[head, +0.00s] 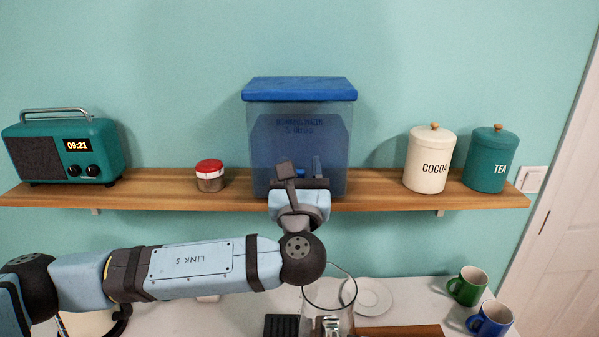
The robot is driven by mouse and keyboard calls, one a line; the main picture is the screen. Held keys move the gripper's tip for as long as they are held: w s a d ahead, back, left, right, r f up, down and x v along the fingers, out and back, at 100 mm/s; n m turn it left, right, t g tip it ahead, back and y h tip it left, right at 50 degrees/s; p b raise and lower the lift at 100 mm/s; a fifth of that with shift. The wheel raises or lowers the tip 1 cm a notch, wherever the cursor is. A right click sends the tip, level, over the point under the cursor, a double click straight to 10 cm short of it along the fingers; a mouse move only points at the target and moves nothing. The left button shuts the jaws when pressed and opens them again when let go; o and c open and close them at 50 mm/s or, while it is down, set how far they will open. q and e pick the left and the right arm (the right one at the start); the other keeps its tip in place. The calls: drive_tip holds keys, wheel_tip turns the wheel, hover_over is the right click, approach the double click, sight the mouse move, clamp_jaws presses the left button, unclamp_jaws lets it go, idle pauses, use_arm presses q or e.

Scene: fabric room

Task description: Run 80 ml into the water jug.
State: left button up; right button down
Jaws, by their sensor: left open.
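A water dispenser (300,123) with a clear bluish tank and a blue lid stands on the wooden shelf. My left gripper (301,172) is open in front of the lower part of its tank. A small blue part, perhaps the tap, shows between the fingers; the gripper hides most of it, and I cannot tell if they touch. A clear glass vessel (343,292), likely the water jug, stands below on the white counter, partly behind my left arm and cut by the bottom edge. Its water level cannot be read. My right gripper is not in view.
On the shelf (375,190) are a teal radio (66,147), a red-lidded jar (210,175), a cocoa canister (429,160) and a tea canister (489,160). Below are a white saucer (374,297), a green mug (467,287) and a blue mug (489,321).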

use_arm(q)
drive_tip(key=v, duration=1.1)
drive_tip(key=w+r+g, duration=0.1)
drive_tip(key=w, duration=0.2)
drive_tip(key=w+r+g, duration=0.1)
drive_tip(key=w+g, duration=0.1)
drive_tip(key=w, duration=0.2)
drive_tip(key=w+r+g, duration=0.1)
drive_tip(key=w, duration=0.3)
drive_tip(key=shift+w+r+g, duration=0.2)
drive_tip(key=shift+r+g, duration=0.1)
drive_tip(key=shift+g, duration=0.1)
idle(0.4)
